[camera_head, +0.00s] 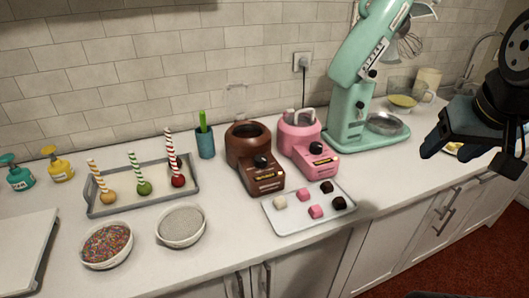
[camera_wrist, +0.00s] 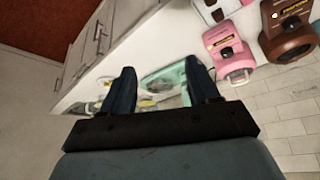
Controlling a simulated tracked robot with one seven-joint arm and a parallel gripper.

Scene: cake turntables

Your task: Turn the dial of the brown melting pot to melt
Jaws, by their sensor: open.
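The brown melting pot (camera_head: 247,140) stands on the white counter, left of the pink melting pot (camera_head: 298,130). Its black dial (camera_head: 262,160) is on the sloped front, above a small label panel; the dial's setting is too small to read. In the wrist view the brown pot (camera_wrist: 290,38) shows at the upper right, partly cut off, beside the pink pot (camera_wrist: 226,45). My gripper (camera_head: 474,146) is at the far right in the head view, well away from the pot. Its two dark fingers are apart and empty in the wrist view (camera_wrist: 162,85).
A tray of chocolates (camera_head: 300,222) lies in front of the pots. A mint stand mixer (camera_head: 350,110) stands between the pots and my gripper. A blue cup (camera_head: 205,142), a tray of decorated sticks (camera_head: 110,208) and two bowls are at left.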

